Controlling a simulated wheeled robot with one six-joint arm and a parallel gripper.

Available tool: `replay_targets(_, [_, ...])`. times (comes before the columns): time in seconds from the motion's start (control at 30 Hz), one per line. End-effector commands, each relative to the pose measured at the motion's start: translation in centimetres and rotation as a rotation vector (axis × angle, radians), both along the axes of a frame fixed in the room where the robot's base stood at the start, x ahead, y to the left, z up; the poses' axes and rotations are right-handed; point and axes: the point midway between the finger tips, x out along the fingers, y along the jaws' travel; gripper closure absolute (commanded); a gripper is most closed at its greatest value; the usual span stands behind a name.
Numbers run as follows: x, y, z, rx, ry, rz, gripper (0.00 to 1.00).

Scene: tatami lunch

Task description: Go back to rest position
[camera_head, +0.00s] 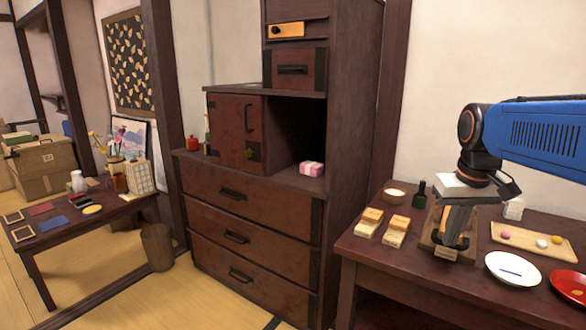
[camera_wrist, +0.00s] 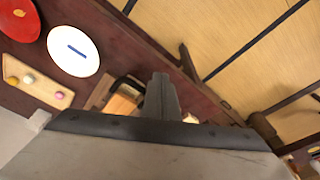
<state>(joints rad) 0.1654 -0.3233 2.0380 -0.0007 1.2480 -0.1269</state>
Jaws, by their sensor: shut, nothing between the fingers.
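My gripper (camera_head: 455,238) points down over the dark wooden table at the right of the head view, with its fingers together and nothing between them. In the wrist view my gripper (camera_wrist: 161,90) shows its closed fingers in the middle, above the table's edge area. A wooden stand or box (camera_head: 427,243) is just behind and beside the fingers in the head view; I cannot tell whether they touch it. My blue arm reaches in from the right edge.
Around my gripper are a white plate (camera_head: 513,268), a red plate (camera_head: 570,285), a wooden tray (camera_head: 535,250) with small sweets, two small wooden boxes (camera_head: 368,222), a dark bottle (camera_head: 420,196) and a small bowl (camera_head: 394,195). A tall dark cabinet (camera_head: 345,120) stands left of the table.

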Motion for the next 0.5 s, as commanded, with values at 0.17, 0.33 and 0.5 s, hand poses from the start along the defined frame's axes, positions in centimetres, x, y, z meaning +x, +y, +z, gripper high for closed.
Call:
replay_targets(0.17, [-4.9, 2.4, -2.2, -0.003, -0.062, 0.014, 1.00])
replay_targets(0.33, [-9.1, 4.1, -5.0, 0.000, -0.119, 0.026, 1.00])
replay_targets(0.5, [-13.0, 5.5, -8.2, 0.005, -0.176, 0.037, 1.00])
